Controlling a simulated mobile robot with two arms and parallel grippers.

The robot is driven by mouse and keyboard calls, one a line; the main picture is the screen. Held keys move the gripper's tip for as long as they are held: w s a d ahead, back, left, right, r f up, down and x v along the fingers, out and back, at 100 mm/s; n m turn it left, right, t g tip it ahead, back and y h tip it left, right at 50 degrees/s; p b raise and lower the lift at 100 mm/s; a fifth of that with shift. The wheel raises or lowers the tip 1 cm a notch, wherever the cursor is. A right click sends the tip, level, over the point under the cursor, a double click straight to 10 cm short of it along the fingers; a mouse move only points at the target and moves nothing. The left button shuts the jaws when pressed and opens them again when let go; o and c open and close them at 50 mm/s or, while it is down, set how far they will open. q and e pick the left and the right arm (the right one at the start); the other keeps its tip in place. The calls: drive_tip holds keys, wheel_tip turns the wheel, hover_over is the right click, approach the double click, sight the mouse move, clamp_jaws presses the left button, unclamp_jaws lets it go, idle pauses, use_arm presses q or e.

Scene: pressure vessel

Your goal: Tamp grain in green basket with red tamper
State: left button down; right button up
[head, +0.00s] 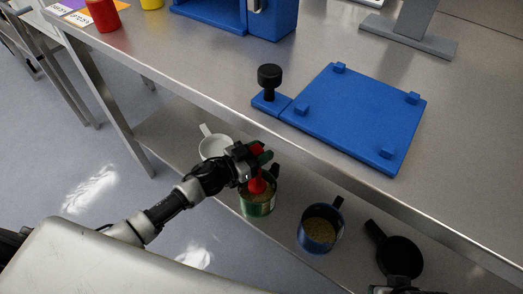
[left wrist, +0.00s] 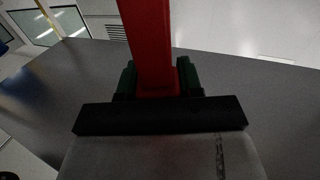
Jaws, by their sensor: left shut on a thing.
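My left gripper (head: 255,156) is shut on the red tamper (head: 257,184) above the lower shelf. In the left wrist view the red tamper (left wrist: 150,45) stands between the dark green fingers of the left gripper (left wrist: 156,80). In the head view the tamper's lower end is at the mouth of the green basket (head: 259,208). The gripper and tamper hide part of the basket and its inside, so I cannot tell whether the tamper touches the grain. A dark piece of my right gripper (head: 398,286) shows at the bottom edge; its fingers cannot be made out.
On the lower shelf, a blue basket (head: 318,236) with grain, a black pan-like vessel (head: 400,258) and a white cup (head: 213,147) stand near the green basket.

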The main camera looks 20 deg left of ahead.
use_arm(q)
drive_tip(key=shift+f, duration=0.15)
drive_tip(key=shift+f+b, duration=0.6)
drive_tip(key=shift+f, duration=0.15)
drive_tip(key=shift+f+b, duration=0.4)
drive_tip(key=shift+f, duration=0.35)
use_arm(e)
drive_tip(key=shift+w+a+f+t, duration=0.1)
drive_tip(key=shift+w+f+t, duration=0.3)
drive_tip(key=shift+t, duration=0.1)
use_arm(q)
drive_tip(key=shift+f, duration=0.1)
drive_tip(key=shift+f+b, duration=1)
drive_tip(key=shift+f, duration=0.3)
use_arm(e)
drive_tip(key=w+a+r+t+y, duration=0.1)
drive_tip(key=w+a+r+t, duration=0.1)
drive_tip(key=w+t, duration=0.3)
drive_tip(key=shift+w+a+r+y, duration=0.3)
drive_tip(key=shift+w+r, duration=0.15)
drive_tip(key=shift+w, duration=0.6)
